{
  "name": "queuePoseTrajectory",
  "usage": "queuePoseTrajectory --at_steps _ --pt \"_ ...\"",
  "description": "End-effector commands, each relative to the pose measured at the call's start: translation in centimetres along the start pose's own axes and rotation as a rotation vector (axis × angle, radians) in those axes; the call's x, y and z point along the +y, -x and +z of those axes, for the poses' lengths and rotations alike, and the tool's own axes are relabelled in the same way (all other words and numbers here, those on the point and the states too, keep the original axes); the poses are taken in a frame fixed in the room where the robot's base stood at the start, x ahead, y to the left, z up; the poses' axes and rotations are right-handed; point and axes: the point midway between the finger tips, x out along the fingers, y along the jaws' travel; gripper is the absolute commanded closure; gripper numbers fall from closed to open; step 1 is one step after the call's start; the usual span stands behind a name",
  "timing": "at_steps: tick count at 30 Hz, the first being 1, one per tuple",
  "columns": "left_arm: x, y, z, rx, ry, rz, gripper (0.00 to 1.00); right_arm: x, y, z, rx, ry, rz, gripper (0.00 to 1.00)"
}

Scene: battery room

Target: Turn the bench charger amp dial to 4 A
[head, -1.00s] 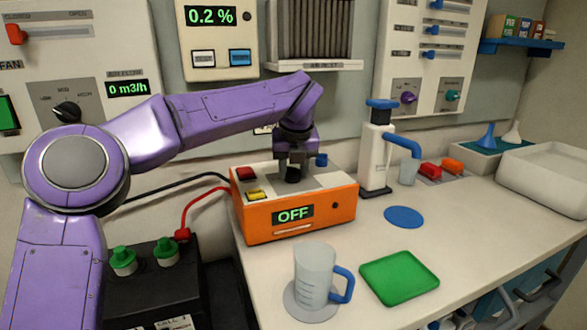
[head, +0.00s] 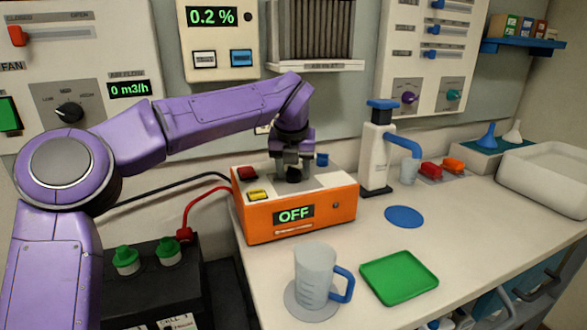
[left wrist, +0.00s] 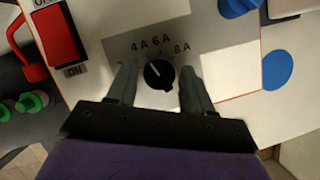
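The bench charger (head: 322,214) is an orange box with a pale top at the left end of the worktop; its display reads OFF. Its black amp dial (head: 294,174) is on top, mostly hidden by my left gripper (head: 291,168) in the head view. In the left wrist view the dial (left wrist: 158,74) sits between the fingers of my left gripper (left wrist: 159,74), which points down and is open, with visible gaps. The dial's white pointer is turned up-left, roughly toward 4 A; the exact mark is unclear. 6A and 8A show further right. My right gripper is out of view.
A red switch (head: 247,173) and yellow button (head: 257,195) are close to the dial. A blue knob (head: 322,160) is at the charger's back. A jug (head: 314,275), green tray (head: 399,277) and pump bottle (head: 377,155) stand nearby. A black battery (head: 150,290) is left of the worktop.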

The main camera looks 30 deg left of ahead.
Motion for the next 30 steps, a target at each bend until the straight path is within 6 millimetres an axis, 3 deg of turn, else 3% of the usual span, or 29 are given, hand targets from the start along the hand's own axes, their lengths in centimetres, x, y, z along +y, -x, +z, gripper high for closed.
queuePoseTrajectory --at_steps 11,22,30 --pt "0.0 0.6 0.0 0.000 0.000 0.000 0.37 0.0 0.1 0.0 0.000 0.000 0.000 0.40" --pt "0.0 8.6 0.1 -0.002 0.002 -0.001 0.37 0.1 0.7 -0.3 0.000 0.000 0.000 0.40" --pt "0.0 10.6 0.0 0.000 0.001 0.000 0.37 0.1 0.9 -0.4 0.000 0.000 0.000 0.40"
